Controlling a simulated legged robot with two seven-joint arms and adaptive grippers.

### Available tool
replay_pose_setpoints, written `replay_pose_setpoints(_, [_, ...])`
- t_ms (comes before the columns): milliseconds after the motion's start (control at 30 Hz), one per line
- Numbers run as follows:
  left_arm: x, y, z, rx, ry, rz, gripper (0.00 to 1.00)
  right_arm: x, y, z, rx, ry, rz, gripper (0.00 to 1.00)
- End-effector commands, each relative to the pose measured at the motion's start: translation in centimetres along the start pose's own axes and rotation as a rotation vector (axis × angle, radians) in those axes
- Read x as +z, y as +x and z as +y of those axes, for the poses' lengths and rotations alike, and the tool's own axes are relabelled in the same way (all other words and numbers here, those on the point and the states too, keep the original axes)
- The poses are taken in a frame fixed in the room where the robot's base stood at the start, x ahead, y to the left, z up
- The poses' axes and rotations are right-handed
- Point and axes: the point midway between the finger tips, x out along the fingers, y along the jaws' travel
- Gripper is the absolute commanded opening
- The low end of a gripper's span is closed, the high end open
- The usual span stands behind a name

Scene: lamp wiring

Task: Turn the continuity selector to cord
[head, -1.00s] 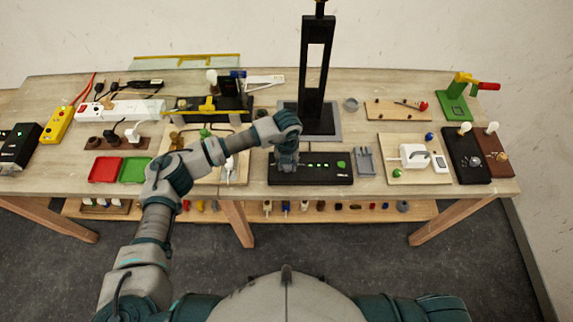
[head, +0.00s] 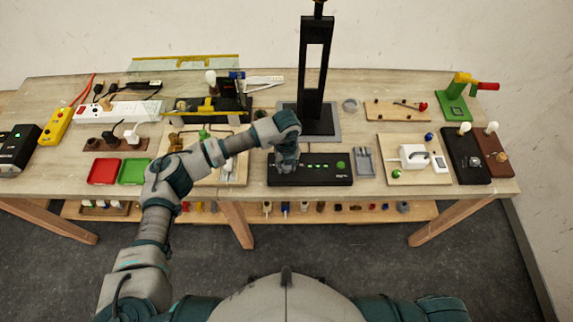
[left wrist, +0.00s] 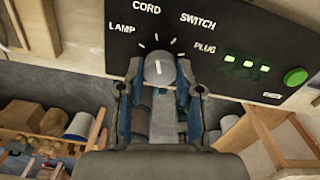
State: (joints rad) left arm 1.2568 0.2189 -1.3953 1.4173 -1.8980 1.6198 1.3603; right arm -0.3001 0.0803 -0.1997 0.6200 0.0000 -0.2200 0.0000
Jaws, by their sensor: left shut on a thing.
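The black continuity tester (head: 310,180) lies at the front middle of the table; its panel (left wrist: 222,32) fills the top of the left wrist view. The panel reads LAMP, CORD, SWITCH and PLUG in an arc above the grey round selector knob (left wrist: 159,70). A pale line on the knob points roughly up the panel; its exact mark is hard to tell. My left gripper (left wrist: 158,82) is shut on the selector knob, one finger on each side. In the head view my left gripper (head: 286,162) hides the knob. My right gripper is out of view.
Several green lights (left wrist: 247,63) glow beside a round green button (left wrist: 295,77) on the panel. A tall black stand (head: 312,105) rises behind the tester. A grey holder (head: 364,160) stands to its right and a wooden board (head: 238,178) to its left.

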Motion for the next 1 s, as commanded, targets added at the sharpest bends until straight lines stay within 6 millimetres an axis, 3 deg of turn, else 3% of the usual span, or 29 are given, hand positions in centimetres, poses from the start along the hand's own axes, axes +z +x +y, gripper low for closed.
replay_pose_setpoints(67, [0.5, -0.4, -0.1, -0.007, -0.004, -0.013, 0.00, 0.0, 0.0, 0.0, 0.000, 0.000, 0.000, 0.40])
replay_pose_setpoints(100, [0.5, -0.4, -0.1, -0.007, -0.004, -0.013, 0.42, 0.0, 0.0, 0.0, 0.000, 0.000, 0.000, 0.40])
replay_pose_setpoints(167, [0.4, -0.4, -0.1, -0.006, -0.003, -0.012, 0.57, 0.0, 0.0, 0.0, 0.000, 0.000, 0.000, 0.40])
replay_pose_setpoints(200, [0.4, -0.3, -0.1, -0.005, -0.003, -0.011, 0.60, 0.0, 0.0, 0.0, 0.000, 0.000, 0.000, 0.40])
replay_pose_setpoints(567, [0.1, -0.8, 0.0, -0.003, 0.000, -0.006, 0.60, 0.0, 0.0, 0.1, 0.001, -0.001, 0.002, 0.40])
replay_pose_setpoints(667, [0.2, -2.2, -0.1, -0.003, 0.001, -0.007, 0.60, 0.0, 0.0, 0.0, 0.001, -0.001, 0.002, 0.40])
replay_pose_setpoints(1000, [0.3, -9.5, -0.1, -0.003, -0.001, -0.009, 0.60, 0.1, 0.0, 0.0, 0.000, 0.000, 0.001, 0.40])
